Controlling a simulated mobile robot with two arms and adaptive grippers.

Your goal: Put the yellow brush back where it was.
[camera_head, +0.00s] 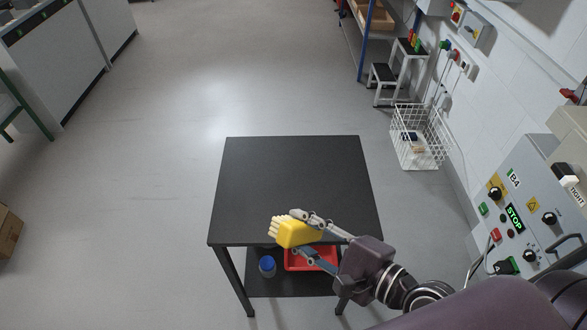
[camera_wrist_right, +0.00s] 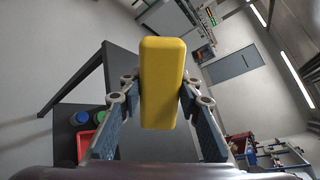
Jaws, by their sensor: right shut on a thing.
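The yellow brush (camera_head: 298,233) has a yellow block body and pale bristles that point left in the head view. My right gripper (camera_head: 306,235) is shut on it near the front edge of the black table (camera_head: 290,180). In the right wrist view the yellow brush (camera_wrist_right: 162,80) stands between the two fingers of my right gripper (camera_wrist_right: 160,100), and its bristles are hidden there. I cannot tell from the head view whether the brush touches the table top. My left gripper is not in view.
The table top is otherwise bare. On its lower shelf are a red tray (camera_head: 298,262) and a blue-capped container (camera_head: 267,265). A white wire basket (camera_head: 420,140) stands by the wall. A control panel (camera_head: 528,215) is at the right.

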